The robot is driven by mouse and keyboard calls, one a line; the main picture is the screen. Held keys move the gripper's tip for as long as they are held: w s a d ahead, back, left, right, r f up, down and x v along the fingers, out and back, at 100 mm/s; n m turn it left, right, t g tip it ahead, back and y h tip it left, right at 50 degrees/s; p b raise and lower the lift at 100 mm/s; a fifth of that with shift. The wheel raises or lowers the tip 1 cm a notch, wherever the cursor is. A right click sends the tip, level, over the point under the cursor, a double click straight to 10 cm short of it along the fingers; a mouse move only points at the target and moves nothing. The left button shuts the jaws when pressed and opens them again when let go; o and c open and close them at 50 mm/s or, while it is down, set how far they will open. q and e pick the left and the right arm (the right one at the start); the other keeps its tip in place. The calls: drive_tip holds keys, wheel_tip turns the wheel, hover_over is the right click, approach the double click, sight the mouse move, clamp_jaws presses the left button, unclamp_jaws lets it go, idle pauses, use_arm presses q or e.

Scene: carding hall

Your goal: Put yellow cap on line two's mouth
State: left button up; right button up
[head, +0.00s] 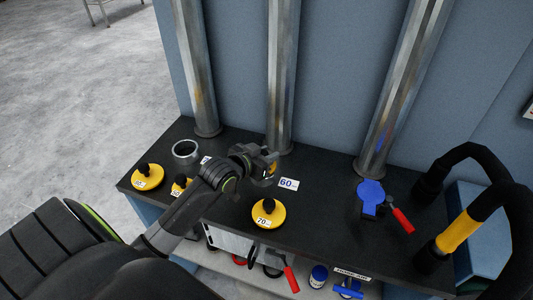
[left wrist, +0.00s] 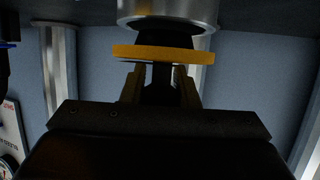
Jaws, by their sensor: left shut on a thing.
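My left gripper (head: 268,162) is shut on the black knob of a yellow cap, in front of the foot of the middle pipe (head: 281,90). In the left wrist view the yellow cap (left wrist: 163,53) shows edge-on beyond the jaws (left wrist: 160,85). Its dark plug faces a silver mouth (left wrist: 168,12) and reaches its rim. The yellow disc is slightly apart from the rim; I cannot tell how deep the plug sits. In the head view my gripper hides this mouth; a white "60" label (head: 288,184) lies beside it. My right gripper is not in view.
An open silver mouth (head: 186,151) stands at the left. Loose yellow caps lie left (head: 148,177), partly behind my arm (head: 181,185), and at the front, marked 70 (head: 268,213). A blue-topped fitting with red handle (head: 371,195) and black hose (head: 480,190) occupy the right.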

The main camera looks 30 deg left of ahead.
use_arm(q)
drive_tip(key=shift+f, duration=0.6)
drive_tip(key=o, duration=1.1)
drive_tip(key=shift+c, duration=0.2)
drive_tip(key=shift+r, duration=0.2)
drive_tip(key=d+v, duration=0.1)
drive_tip(key=v, duration=1.1)
drive_tip(key=shift+a+r, duration=0.4)
drive_tip(key=shift+r, duration=0.05)
